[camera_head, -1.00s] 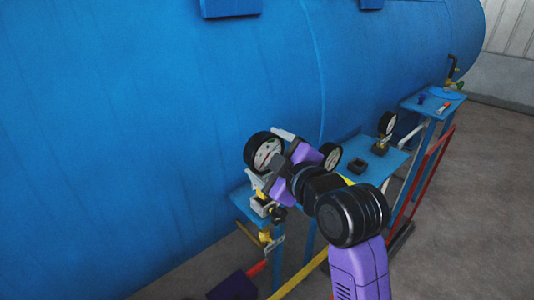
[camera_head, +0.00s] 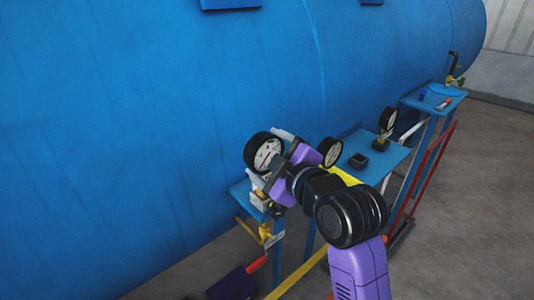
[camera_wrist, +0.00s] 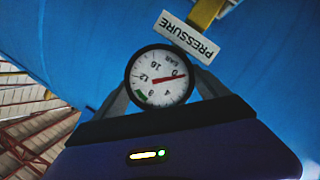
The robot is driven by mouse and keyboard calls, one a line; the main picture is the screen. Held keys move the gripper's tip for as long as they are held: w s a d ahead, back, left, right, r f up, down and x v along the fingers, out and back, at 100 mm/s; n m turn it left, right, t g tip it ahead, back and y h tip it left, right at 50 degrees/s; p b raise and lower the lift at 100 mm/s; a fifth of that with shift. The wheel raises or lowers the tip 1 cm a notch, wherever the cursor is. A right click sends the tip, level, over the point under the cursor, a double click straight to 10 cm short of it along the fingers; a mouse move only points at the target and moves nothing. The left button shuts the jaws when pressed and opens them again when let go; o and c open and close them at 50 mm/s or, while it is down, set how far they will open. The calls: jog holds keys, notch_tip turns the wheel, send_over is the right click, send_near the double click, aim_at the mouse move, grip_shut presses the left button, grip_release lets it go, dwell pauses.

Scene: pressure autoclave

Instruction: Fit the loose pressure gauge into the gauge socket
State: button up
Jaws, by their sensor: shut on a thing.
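My gripper (camera_head: 277,161) is shut on a round black-rimmed pressure gauge (camera_head: 264,151) with a white face. The gauge is in front of the blue vessel, above the near end of the blue bracket. In the wrist view the gauge (camera_wrist: 160,77) sits between the two grey fingers, its dial tilted and its red needle near 0. A white PRESSURE label (camera_wrist: 187,38) on a yellow part shows just beyond the gauge. White and yellow fittings (camera_head: 257,197) stand below the gauge, partly behind my gripper. The gauge socket cannot be made out clearly, nor whether the gauge touches it.
A second gauge (camera_head: 331,150) shows just right of my gripper. A third gauge (camera_head: 389,119) stands on a blue shelf (camera_head: 391,158) beside a small dark block (camera_head: 358,160). A red rail (camera_head: 431,170) and a farther blue table (camera_head: 430,104) lie to the right.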

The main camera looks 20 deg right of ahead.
jog(key=shift+f+b, duration=0.85)
jog(key=shift+f, duration=0.5)
jog(key=o, duration=1.7)
jog(key=shift+o, duration=0.6)
jog(key=v, duration=0.7)
jog(key=shift+s+b, duration=0.3)
jog(key=shift+s, duration=0.15)
jog(key=shift+r, duration=0.15)
